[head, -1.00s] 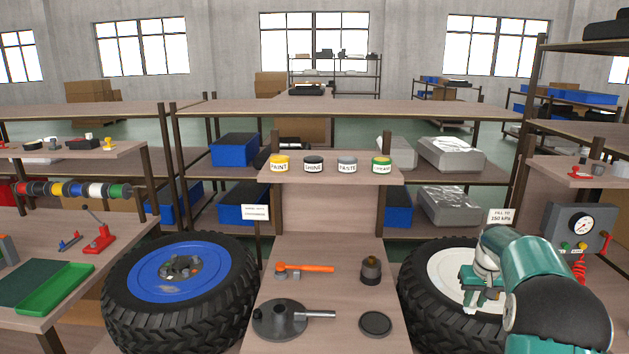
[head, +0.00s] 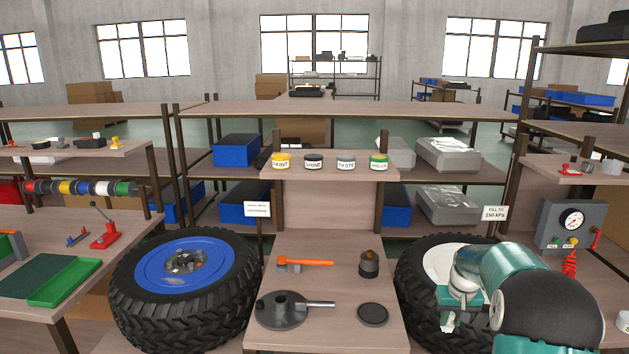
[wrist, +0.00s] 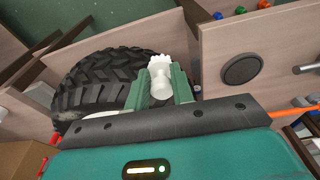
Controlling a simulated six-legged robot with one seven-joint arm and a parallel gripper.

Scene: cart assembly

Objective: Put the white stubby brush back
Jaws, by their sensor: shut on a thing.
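The white stubby brush (wrist: 160,86) is held between the two green fingers of my gripper (wrist: 160,92) in the wrist view, its pale toothed end pointing away from the palm. In the head view my gripper (head: 460,298) is at the lower right, in front of the right wheel (head: 425,262) with the white rim. A small white part of the brush (head: 447,322) shows below the fingers there. My arm hides part of the wheel and most of the brush. I cannot tell where the brush's place is.
A middle bench (head: 325,335) holds an orange-handled tool (head: 305,263), a dark pot (head: 368,264), a round black disc (head: 372,314) and a grey round tool (head: 283,309). Labelled tins line the shelf above. A blue-rimmed wheel (head: 150,270) lies left. A gauge box (head: 570,228) stands right.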

